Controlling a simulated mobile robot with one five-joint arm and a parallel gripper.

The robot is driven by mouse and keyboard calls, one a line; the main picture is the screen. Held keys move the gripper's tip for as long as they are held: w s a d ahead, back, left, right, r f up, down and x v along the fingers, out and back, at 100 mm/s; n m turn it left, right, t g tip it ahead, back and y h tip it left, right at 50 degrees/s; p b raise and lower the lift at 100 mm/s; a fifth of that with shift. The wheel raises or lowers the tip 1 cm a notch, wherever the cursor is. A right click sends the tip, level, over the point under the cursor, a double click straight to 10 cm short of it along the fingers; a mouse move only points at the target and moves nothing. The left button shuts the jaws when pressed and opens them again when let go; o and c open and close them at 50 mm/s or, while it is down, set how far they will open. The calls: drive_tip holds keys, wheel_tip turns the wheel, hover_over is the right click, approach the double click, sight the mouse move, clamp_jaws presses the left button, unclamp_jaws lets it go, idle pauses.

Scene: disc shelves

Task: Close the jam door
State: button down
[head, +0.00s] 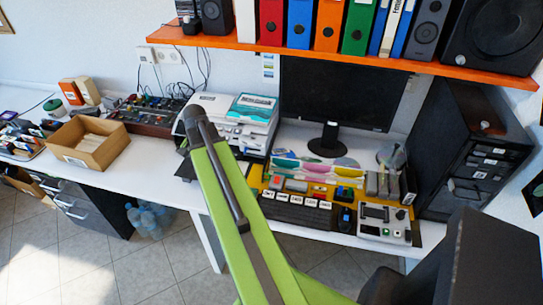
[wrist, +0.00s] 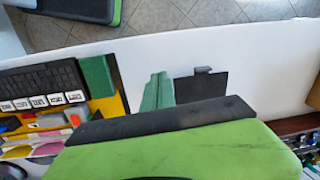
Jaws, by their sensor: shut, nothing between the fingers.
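The white printer (head: 208,106) stands on the desk left of the monitor, with papers on its top at the right. My gripper (head: 196,122) is shut and empty. It is in front of the printer in the head view and covers part of its front. A dark flat panel (head: 184,168) lies low at the printer's front left. A dark plate with a small tab also shows in the wrist view (wrist: 203,87). I cannot tell whether it is the jam door. My green and black parts hide most of the printer in the wrist view.
A keyboard (head: 295,213) and a yellow mat with several small items lie to the right. A cardboard box (head: 90,158) and a mixer (head: 150,117) are to the left. An orange shelf (head: 230,44) with binders hangs above. The white desk (head: 165,190) is clear at the front left.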

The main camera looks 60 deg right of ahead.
drive_tip(key=s+d+r+m+p, duration=0.35)
drive_tip(key=s+d+m, duration=1.05)
drive_tip(key=s+d, duration=0.85)
drive_tip(key=shift+t+y, duration=0.3)
drive_tip(key=shift+t, duration=0.1)
drive_tip(key=f+b, duration=0.3)
drive_tip(key=w+f+b, duration=0.1)
drive_tip(key=f+b, duration=0.2)
drive_tip(key=b, duration=0.1)
drive_tip(key=w+f+b, duration=0.1)
drive_tip(key=f+b, duration=0.3)
drive_tip(key=shift+w+d, duration=0.1)
drive_tip(key=shift+w, duration=0.05)
drive_tip(key=shift+w+a+f+b, duration=0.2)
drive_tip(key=shift+w+a+f, duration=0.05)
drive_tip(key=shift+w+a, duration=0.4)
drive_tip(key=shift+w+a+f+b, duration=0.2)
drive_tip(key=shift+w+a+f, duration=0.05)
drive_tip(key=shift+w+a, duration=0.4)
